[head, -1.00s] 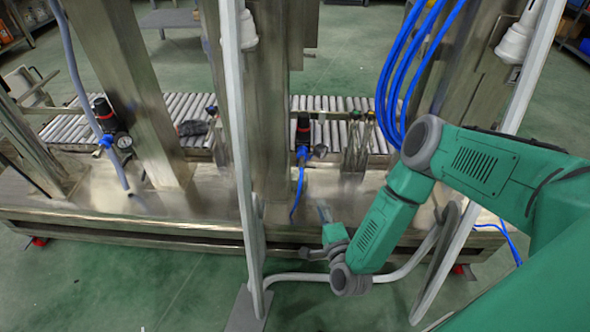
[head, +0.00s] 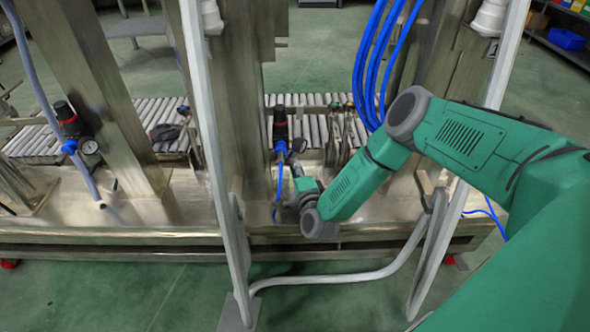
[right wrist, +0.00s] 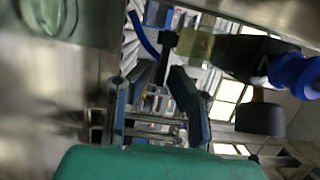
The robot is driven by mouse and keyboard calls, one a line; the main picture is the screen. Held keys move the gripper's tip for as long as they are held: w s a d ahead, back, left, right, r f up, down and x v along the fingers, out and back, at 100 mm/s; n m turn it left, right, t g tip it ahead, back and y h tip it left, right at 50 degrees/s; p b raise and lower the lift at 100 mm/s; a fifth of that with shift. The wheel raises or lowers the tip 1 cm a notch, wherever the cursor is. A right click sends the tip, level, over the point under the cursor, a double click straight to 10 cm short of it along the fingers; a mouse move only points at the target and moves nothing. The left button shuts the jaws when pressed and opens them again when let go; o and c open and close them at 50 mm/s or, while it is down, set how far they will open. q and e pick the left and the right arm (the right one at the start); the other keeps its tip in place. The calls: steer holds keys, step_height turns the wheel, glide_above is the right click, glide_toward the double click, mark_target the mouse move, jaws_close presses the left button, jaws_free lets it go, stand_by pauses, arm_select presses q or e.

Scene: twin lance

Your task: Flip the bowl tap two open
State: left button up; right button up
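I cannot make out the tap's position. My left gripper is out of view.
Steel posts and a pale upright tube (head: 205,150) stand left of my right arm. Blue hoses (head: 370,70) hang near its elbow. A roller conveyor (head: 318,132) runs behind. A bent pale rail (head: 340,278) crosses low in front.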

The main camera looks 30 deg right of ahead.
steer(key=shift+w, duration=0.1)
steer(key=shift+a, duration=0.1)
jaws_close()
steer(key=shift+w+d+r+n+y, duration=0.15)
steer(key=shift+n+y, duration=0.25)
steer(key=shift+y, duration=0.2)
steer(key=shift+d+f+n+y, duration=0.1)
steer(key=shift+n+y, duration=0.3)
steer(key=shift+y, duration=0.2)
jaws_free()
steer(key=s+a, duration=0.1)
steer(key=s, duration=1.1)
steer(key=shift+a, duration=0.3)
